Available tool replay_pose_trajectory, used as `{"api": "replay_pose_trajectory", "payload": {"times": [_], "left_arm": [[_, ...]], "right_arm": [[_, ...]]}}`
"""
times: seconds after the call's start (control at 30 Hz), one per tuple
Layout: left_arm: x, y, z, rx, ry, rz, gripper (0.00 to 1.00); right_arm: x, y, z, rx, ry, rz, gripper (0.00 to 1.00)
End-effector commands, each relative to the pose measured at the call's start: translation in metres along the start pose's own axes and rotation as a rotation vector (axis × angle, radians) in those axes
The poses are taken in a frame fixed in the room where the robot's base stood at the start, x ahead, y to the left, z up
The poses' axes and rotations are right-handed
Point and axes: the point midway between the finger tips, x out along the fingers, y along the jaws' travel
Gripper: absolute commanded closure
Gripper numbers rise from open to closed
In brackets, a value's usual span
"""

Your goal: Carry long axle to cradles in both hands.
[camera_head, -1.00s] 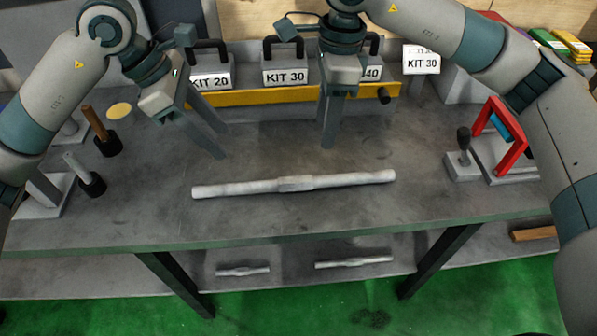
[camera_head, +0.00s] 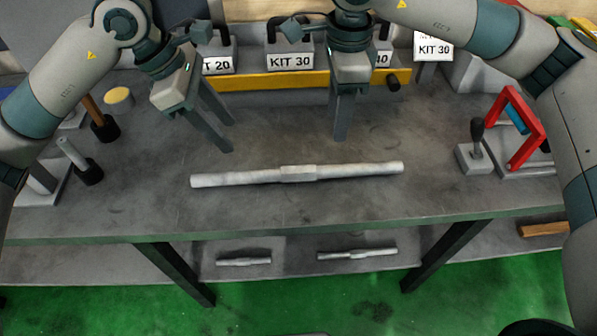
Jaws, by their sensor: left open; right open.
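The long axle (camera_head: 298,174) is a pale grey stepped bar with a thicker middle. It lies left to right on the grey workbench (camera_head: 300,208), near its front edge. My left gripper (camera_head: 228,138) is open and empty, above and behind the left half of the axle. My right gripper (camera_head: 341,137) is empty, above and behind the right half; its fingers look close together from this angle. Neither gripper touches the axle. I cannot pick out the cradles for certain.
Kit weights (camera_head: 290,58) stand behind a yellow bar (camera_head: 270,83) at the back. A red frame (camera_head: 513,128) and a black-knobbed block (camera_head: 475,150) stand at right. Upright handles (camera_head: 80,160) stand at left. Two smaller shafts (camera_head: 357,254) lie on the lower shelf. The bench around the axle is clear.

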Motion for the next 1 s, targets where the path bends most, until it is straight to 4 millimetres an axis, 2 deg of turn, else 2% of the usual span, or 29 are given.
{"api": "replay_pose_trajectory", "payload": {"times": [0.7, 1.0], "left_arm": [[0.114, -0.001, 0.000, -0.001, -0.001, -0.004, 0.55], [0.149, 0.000, 0.000, 0.000, -0.001, -0.001, 0.55]], "right_arm": [[0.113, 0.001, 0.000, 0.000, 0.000, 0.003, 0.56], [0.150, 0.001, -0.001, 0.001, 0.001, 0.003, 0.56]]}}
